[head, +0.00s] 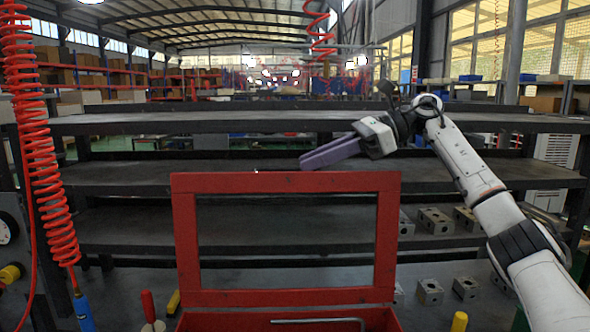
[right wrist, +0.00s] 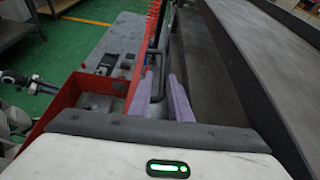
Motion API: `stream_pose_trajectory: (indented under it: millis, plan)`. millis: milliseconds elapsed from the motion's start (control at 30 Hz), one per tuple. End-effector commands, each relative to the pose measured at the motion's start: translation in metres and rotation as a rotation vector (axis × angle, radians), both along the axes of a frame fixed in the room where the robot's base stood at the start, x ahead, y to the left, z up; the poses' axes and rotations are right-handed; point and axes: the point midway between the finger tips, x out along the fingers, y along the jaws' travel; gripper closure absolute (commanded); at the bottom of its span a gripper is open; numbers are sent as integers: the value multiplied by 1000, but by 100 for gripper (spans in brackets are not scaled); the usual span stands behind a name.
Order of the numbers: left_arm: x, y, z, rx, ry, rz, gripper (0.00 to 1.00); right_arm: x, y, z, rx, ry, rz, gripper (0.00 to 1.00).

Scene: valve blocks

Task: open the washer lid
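The washer lid (head: 285,183) is a red rectangular frame with an open middle. It stands upright in the head view, raised at the back of the red washer box (head: 235,322). The box's red wall also shows at the left of the right wrist view (right wrist: 62,97). My right gripper (head: 304,161) has purple fingers and is just above the lid's top edge, towards its right half. Whether a finger touches the lid cannot be told. My left gripper is not in view.
A dark multi-level shelf (head: 120,178) spans behind the lid. Several grey metal blocks (head: 430,291) stand at the right. A red-handled tool (head: 148,306) and a coiled red hose (head: 45,165) are at the left. A bent metal rod (head: 318,321) shows at the bottom.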

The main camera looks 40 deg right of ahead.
Motion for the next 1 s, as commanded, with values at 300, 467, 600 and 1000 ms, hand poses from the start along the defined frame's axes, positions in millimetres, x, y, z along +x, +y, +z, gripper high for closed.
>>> stream_pose_trajectory:
  millis: [300, 467, 600, 1000]
  plan:
    - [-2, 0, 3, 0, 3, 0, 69, -26, -28, 16, 0, 2, 0, 83]
    - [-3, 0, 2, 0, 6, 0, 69, -28, -30, 16, -1, 3, 1, 83]
    - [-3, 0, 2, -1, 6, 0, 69, -28, -30, 16, -1, 3, 1, 83]
    - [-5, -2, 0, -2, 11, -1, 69, -27, -29, 16, 0, 3, 2, 83]
